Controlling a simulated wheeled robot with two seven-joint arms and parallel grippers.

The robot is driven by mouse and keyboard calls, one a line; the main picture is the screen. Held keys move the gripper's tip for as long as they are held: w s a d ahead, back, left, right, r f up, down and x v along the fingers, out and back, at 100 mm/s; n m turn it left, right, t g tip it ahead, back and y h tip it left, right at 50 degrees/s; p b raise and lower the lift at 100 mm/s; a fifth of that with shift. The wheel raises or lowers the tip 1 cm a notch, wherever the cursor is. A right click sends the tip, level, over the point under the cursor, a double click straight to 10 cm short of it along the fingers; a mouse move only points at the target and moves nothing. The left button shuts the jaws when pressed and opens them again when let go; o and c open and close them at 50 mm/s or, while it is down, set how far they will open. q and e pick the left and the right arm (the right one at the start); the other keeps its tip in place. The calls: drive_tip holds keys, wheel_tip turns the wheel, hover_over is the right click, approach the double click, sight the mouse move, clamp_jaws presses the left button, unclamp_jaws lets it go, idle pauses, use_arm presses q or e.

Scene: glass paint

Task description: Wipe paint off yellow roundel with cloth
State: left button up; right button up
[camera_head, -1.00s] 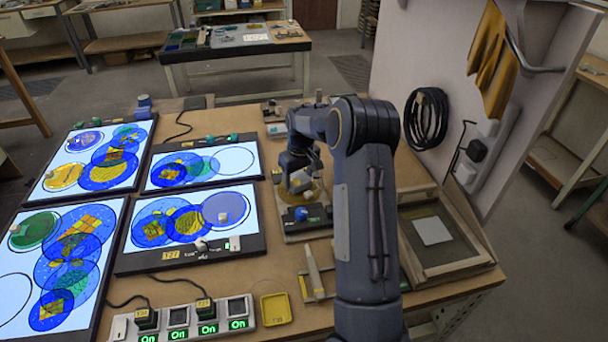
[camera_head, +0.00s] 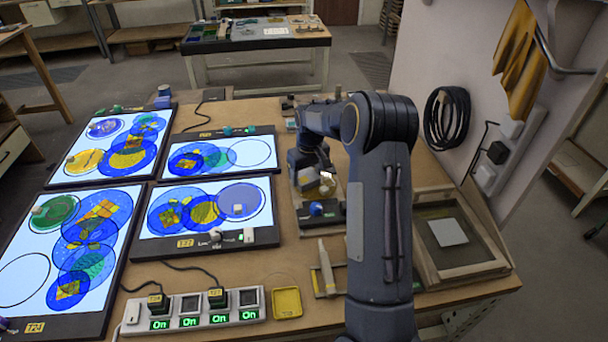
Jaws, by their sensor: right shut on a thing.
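My right gripper (camera_head: 327,178) is at a small bench stand (camera_head: 331,216) at the middle of the table, just behind its blue knob (camera_head: 316,208). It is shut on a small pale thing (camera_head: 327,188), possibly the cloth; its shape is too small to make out. The stand's surface under the gripper is partly hidden. A yellow roundel (camera_head: 84,162) with pale marks lies on the far left lit panel. Whether another yellow roundel lies under the gripper, I cannot tell. My left gripper is not in view.
Several lit panels with blue, green and yellow roundels cover the left of the table. A power strip (camera_head: 190,309), a yellow tray (camera_head: 286,302) and a pale tool (camera_head: 326,266) lie at the front. A wooden frame (camera_head: 452,233) stands right of my arm.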

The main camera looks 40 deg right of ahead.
sight(324, 175)
drive_tip(key=shift+s+d+f, duration=0.1)
drive_tip(key=shift+s+d, duration=0.05)
drive_tip(key=shift+d, duration=1)
drive_tip(key=shift+s+d+p, duration=0.15)
drive_tip(key=shift+d+p, duration=0.05)
drive_tip(key=shift+d, duration=0.8)
drive_tip(key=shift+s+d+p, duration=0.15)
drive_tip(key=shift+d+p, duration=0.05)
drive_tip(key=shift+d, duration=0.8)
drive_tip(key=shift+w+a+p, duration=0.15)
drive_tip(key=shift+w+a, duration=0.2)
drive_tip(key=shift+w, duration=0.25)
drive_tip(key=shift+w+a+p, duration=0.15)
drive_tip(key=shift+w+a, duration=0.15)
drive_tip(key=shift+w, duration=0.3)
drive_tip(key=shift+w+a+b, duration=0.2)
drive_tip(key=shift+a, duration=0.95)
drive_tip(key=shift+w+a+b, duration=0.15)
drive_tip(key=shift+a, duration=1)
drive_tip(key=shift+s+d+p, duration=0.15)
drive_tip(key=shift+d, duration=1)
drive_tip(key=shift+s+d+p, duration=0.15)
drive_tip(key=shift+d, duration=0.95)
drive_tip(key=shift+r+p, duration=1.65)
drive_tip(key=shift+r, duration=0.95)
